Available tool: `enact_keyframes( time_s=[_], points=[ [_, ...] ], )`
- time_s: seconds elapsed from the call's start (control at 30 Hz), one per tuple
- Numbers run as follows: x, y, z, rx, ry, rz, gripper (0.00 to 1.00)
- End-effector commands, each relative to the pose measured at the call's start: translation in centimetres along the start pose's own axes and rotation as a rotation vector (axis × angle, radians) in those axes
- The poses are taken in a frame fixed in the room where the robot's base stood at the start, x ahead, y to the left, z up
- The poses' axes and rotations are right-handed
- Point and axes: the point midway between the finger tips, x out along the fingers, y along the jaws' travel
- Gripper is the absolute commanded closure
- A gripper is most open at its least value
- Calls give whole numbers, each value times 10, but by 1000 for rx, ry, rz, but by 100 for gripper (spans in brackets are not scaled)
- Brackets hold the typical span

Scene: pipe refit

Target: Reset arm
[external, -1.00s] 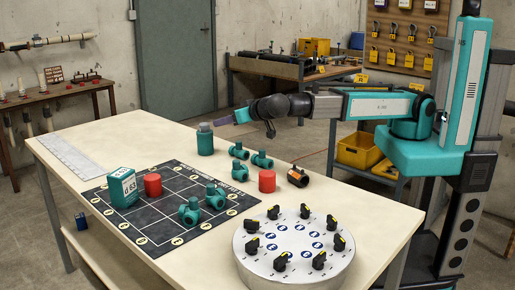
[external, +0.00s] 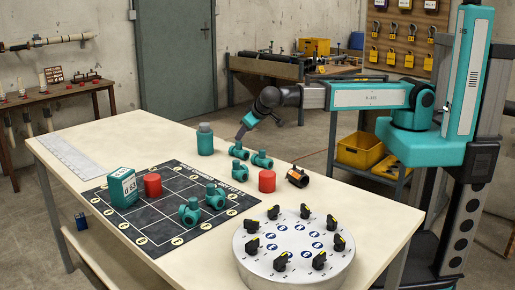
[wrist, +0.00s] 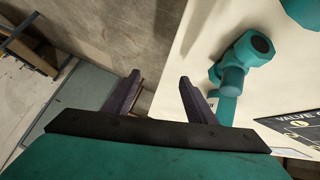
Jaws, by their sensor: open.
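My gripper (external: 240,133) is over the far side of the table, just above and beside the teal valve fittings in the external view. In the wrist view its two dark fingers (wrist: 158,97) are spread apart with nothing between them. A teal fitting (external: 239,151) stands nearest below my gripper, and another teal fitting (external: 262,160) is to its right. One teal fitting also shows in the wrist view (wrist: 240,62), just right of the right finger; I cannot tell whether they touch.
A teal jar (external: 205,140) stands left of my gripper. A red cylinder (external: 267,181) and a black-orange fitting (external: 297,177) lie to the right. The black grid mat (external: 165,218) holds a teal block (external: 122,188), a red cylinder (external: 152,186) and fittings. A round dial plate (external: 293,249) is in front.

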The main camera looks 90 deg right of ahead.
Motion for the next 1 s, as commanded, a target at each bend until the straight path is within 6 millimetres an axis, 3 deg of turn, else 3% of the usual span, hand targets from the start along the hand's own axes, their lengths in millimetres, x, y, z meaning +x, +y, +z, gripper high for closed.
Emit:
enact_keyframes(
  time_s=[0.03,0.17,0.3,0.6,1.0],
  points=[
    [8,16,6,-22,-48,5,49],
    [29,43,28,-89,-170,-4,49],
    [57,64,69,-175,-312,-39,49],
    [107,60,159,-311,-467,-107,49],
    [153,54,272,-439,-610,-181,49]
  ],
)
